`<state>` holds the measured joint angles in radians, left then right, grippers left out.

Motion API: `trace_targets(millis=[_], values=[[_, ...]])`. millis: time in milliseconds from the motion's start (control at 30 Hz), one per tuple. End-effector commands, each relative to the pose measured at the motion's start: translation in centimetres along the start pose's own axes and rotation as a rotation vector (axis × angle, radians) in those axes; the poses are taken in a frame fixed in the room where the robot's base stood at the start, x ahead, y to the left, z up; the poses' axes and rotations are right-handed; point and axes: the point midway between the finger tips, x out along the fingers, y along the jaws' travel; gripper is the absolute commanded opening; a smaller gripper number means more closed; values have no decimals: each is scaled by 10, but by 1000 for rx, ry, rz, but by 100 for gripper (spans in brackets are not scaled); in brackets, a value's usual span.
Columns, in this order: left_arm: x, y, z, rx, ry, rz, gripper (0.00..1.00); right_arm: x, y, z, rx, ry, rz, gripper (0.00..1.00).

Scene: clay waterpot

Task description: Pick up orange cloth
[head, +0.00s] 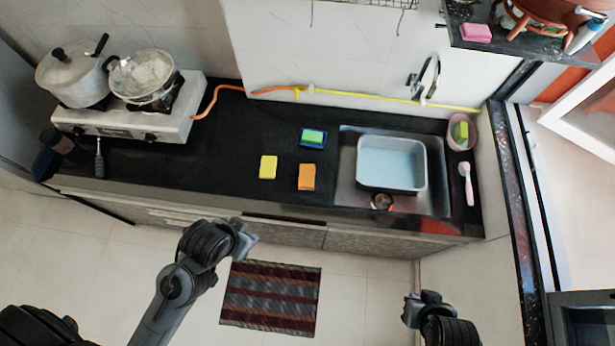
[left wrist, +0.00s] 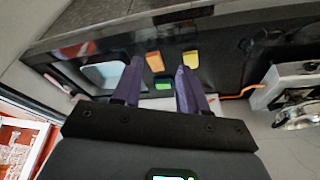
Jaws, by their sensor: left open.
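The orange cloth (head: 306,177) is a small folded block lying on the black counter, left of the sink. It also shows in the left wrist view (left wrist: 155,62), between my fingers but well beyond them. My left gripper (head: 250,240) is in front of the counter, below and left of the cloth in the head view. Its two purple fingers (left wrist: 159,66) are apart with nothing between them. My right gripper (head: 424,296) is low at the right, over the floor and far from the cloth. Its fingers are too unclear to judge.
A yellow cloth (head: 268,167) lies just left of the orange one. A green sponge (head: 313,137) sits on a blue dish behind it. The sink with a grey basin (head: 392,164) is to the right. A stove (head: 135,115) with two pots stands at the left.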

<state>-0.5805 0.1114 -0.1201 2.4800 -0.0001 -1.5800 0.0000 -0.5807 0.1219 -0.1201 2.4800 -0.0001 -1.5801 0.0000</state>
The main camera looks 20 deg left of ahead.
Motion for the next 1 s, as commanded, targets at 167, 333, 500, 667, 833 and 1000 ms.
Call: trace_targets(millis=[167,333,500,667,833,1000], values=[[0,0,0,1,0,-1,66,0,0,0,0,0,0,0],[0,-1,0,5,-1,-4,92,0,0,0,0,0,0,0],[0,-3,1,10,-2,-8,100,0,0,0,0,0,0,0],[0,-2,0,-5,-1,-8,100,0,0,0,0,1,0,0],[0,-2,-4,-142,22,-5,100,0,0,0,0,1,0,0],[5,7,-23,-395,121,31,100,0,0,-1,1,2,-1,0]])
